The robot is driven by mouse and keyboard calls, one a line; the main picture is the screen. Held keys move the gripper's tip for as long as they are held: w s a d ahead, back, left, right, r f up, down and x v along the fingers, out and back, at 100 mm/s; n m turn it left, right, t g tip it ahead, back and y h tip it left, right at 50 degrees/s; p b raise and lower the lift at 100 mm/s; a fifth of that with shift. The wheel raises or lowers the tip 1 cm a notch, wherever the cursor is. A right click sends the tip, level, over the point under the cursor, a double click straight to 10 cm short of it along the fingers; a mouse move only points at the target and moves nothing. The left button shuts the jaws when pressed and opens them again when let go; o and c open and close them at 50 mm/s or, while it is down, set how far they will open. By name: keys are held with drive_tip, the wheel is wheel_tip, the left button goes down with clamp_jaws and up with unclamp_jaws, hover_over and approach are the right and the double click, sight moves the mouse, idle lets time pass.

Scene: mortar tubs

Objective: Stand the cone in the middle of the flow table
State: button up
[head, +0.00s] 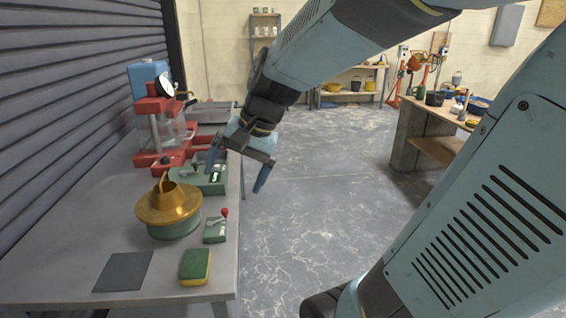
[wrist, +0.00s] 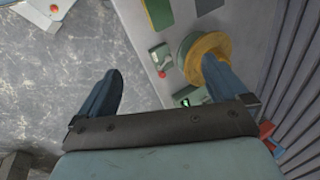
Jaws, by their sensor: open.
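The flow table (head: 150,212) is a wide brass disc on a round green base, on the left bench. The brass cone (head: 173,194) stands upright on the disc, roughly at its middle; I cannot tell if it is exactly centred. My gripper (head: 238,169) is open and empty, above the bench's right edge, beyond and to the right of the flow table. In the wrist view my gripper (wrist: 163,80) has its fingers wide apart. Its right finger covers much of the flow table (wrist: 188,58), and the cone cannot be made out there.
On the bench (head: 60,245), a green box with a display (head: 198,180) and a small red-knobbed box (head: 215,230) stand close to the flow table. A sponge (head: 195,266) and a dark plate (head: 123,271) lie in front. A red-framed machine (head: 150,125) stands behind. Floor right of the bench is clear.

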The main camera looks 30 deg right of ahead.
drive_tip(key=s+d+r+n+t+h, duration=0.3)
drive_tip(key=s+d+r+n+h, duration=0.1)
drive_tip(key=s+d, duration=0.3)
drive_tip(key=shift+s+n, duration=0.35)
drive_tip(key=shift+n, duration=0.55)
idle(1.2)
drive_tip(key=shift+c, duration=0.4)
